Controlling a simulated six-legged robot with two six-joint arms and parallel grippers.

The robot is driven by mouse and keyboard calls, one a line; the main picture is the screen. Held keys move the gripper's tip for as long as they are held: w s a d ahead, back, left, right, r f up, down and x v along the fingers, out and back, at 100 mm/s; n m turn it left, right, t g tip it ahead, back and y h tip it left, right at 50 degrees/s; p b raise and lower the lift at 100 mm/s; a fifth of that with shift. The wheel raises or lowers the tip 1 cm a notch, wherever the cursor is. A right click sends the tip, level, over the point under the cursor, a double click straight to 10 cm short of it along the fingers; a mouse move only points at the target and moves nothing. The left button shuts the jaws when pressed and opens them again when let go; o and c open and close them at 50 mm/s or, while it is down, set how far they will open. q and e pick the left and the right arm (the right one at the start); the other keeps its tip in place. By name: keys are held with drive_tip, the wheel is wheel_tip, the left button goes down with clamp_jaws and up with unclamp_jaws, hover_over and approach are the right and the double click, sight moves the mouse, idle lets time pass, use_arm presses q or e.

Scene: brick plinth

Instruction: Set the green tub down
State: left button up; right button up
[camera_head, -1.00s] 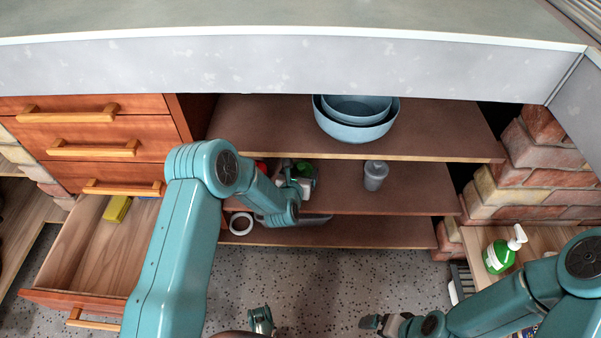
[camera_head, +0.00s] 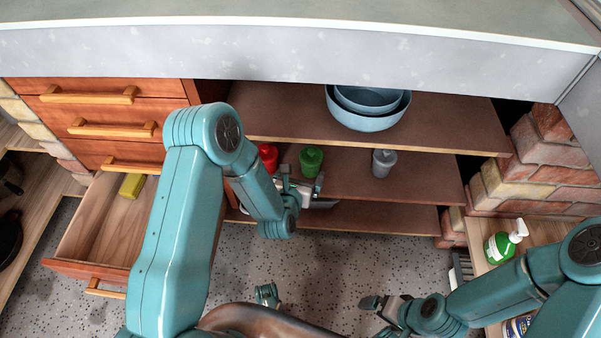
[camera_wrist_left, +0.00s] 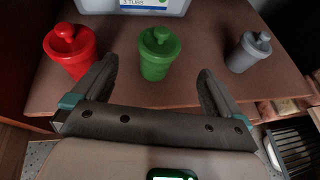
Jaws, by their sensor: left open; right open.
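The green tub (camera_head: 311,161) stands upright on the middle shelf (camera_head: 345,180), between the red tub (camera_head: 268,157) and the grey tub (camera_head: 384,163). My left gripper (camera_head: 300,187) is open in front of it. In the left wrist view, the green tub (camera_wrist_left: 160,55) is just beyond and between the spread fingertips of my left gripper (camera_wrist_left: 158,74), with clear gaps at both sides. The red tub (camera_wrist_left: 70,50) and the grey tub (camera_wrist_left: 250,52) flank it. My right gripper (camera_head: 374,316) is open and empty, low over the floor.
A white labelled container (camera_wrist_left: 185,6) is behind the tubs. Blue bowls (camera_head: 368,122) sit on the shelf above. An open drawer (camera_head: 75,266) holding a yellow block (camera_head: 132,186) is at left.

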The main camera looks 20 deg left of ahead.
use_arm(q)
drive_tip(key=s+d+f+m+g+h, duration=0.1)
drive_tip(key=s+m+g, duration=0.3)
drive_tip(key=s+m, duration=0.4)
drive_tip(key=s+d+f+m+g+h, duration=0.2)
drive_tip(key=s+m, duration=0.7)
drive_tip(key=m, duration=0.6)
drive_tip(key=s+d+f+m+g+h, duration=0.2)
drive_tip(key=s+f+m+g, duration=0.3)
drive_tip(key=s+m, duration=0.4)
drive_tip(key=d+m+g, duration=0.1)
drive_tip(key=m, duration=0.1)
drive_tip(key=shift+f+m+g, duration=0.15)
drive_tip(key=shift+m+g, duration=0.25)
drive_tip(key=shift+w, duration=0.1)
